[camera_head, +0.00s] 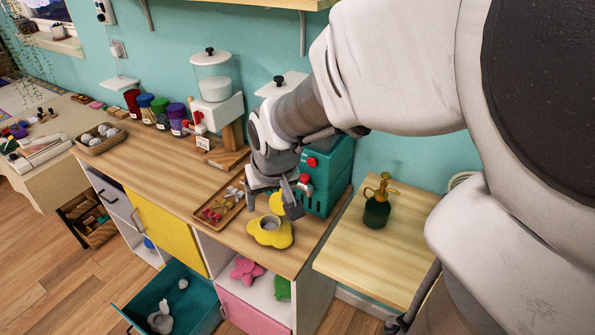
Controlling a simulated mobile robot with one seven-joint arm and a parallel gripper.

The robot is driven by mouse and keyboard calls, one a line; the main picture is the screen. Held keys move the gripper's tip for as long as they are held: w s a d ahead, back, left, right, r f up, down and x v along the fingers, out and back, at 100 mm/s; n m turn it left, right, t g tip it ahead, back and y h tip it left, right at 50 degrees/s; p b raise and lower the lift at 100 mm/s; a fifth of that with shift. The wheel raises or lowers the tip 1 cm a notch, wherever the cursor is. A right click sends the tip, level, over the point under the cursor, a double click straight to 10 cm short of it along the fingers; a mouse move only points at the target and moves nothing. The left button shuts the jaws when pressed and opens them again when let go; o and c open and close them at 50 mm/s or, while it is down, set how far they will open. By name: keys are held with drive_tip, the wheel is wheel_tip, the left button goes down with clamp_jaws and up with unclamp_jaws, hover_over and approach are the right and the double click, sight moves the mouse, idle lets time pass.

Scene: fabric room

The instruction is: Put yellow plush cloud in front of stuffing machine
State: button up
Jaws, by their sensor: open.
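A yellow cloud-shaped thing (268,238), which looks like the plush cloud, lies on the wooden counter near its front right end. A grey round part shows at its middle, and more yellow shows just behind it between the fingers. My gripper (272,208) is open and points down, right over the back of the yellow shape; I cannot tell if it touches. A white dispenser with a clear jar of white filling (212,85) stands further left on the counter. A teal machine with red knobs (325,180) stands just right of my gripper, partly hidden by my arm. I cannot tell which is the stuffing machine.
A wooden tray (211,219) with small pieces lies left of my gripper. Several coloured jars (160,110) and a basket (100,140) stand further left. A green spray bottle (377,205) stands on a side table. A teal drawer (180,295) is pulled out below. The counter's middle is clear.

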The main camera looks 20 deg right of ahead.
drive_tip(key=s+r+t, duration=0.1)
drive_tip(key=s+r, duration=0.8)
drive_tip(key=s, duration=0.4)
drive_tip(key=shift+s+a+r+n, duration=0.2)
drive_tip(key=shift+s+r+n, duration=0.1)
drive_tip(key=shift+s, duration=0.1)
drive_tip(key=shift+a, duration=0.1)
